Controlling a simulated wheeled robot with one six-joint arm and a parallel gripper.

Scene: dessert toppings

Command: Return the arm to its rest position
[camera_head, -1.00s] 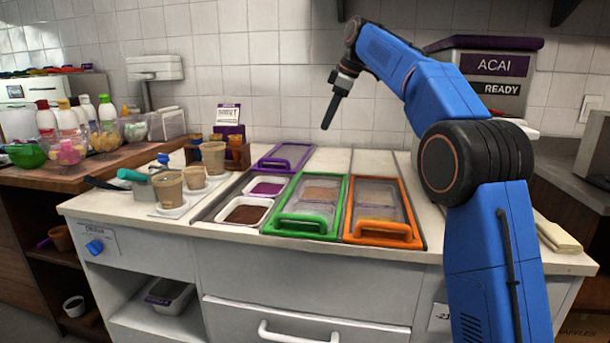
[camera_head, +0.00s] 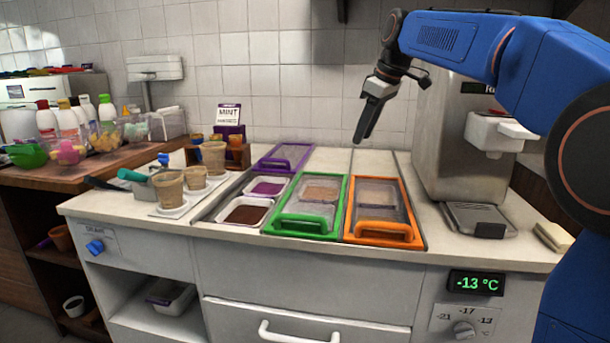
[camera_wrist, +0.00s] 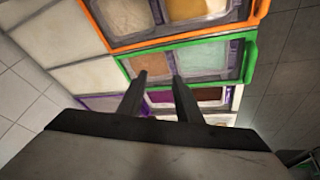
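My blue arm (camera_head: 460,45) reaches in from the right in the head view. My gripper (camera_head: 368,122) hangs in the air above the back of the counter, above and behind the orange-framed lid (camera_head: 384,232). In the wrist view, the two dark fingers of my gripper (camera_wrist: 158,92) stand apart with nothing between them. Beyond them lie the green-framed lid (camera_wrist: 248,62) and the orange-framed lid (camera_wrist: 262,8). The gripper touches nothing that I can see.
The acai machine (camera_head: 450,130) stands at the right, partly behind my arm. The purple-framed lid (camera_head: 283,157) is pushed back, showing open topping tubs (camera_head: 246,213). Cups (camera_head: 168,190) stand at the left.

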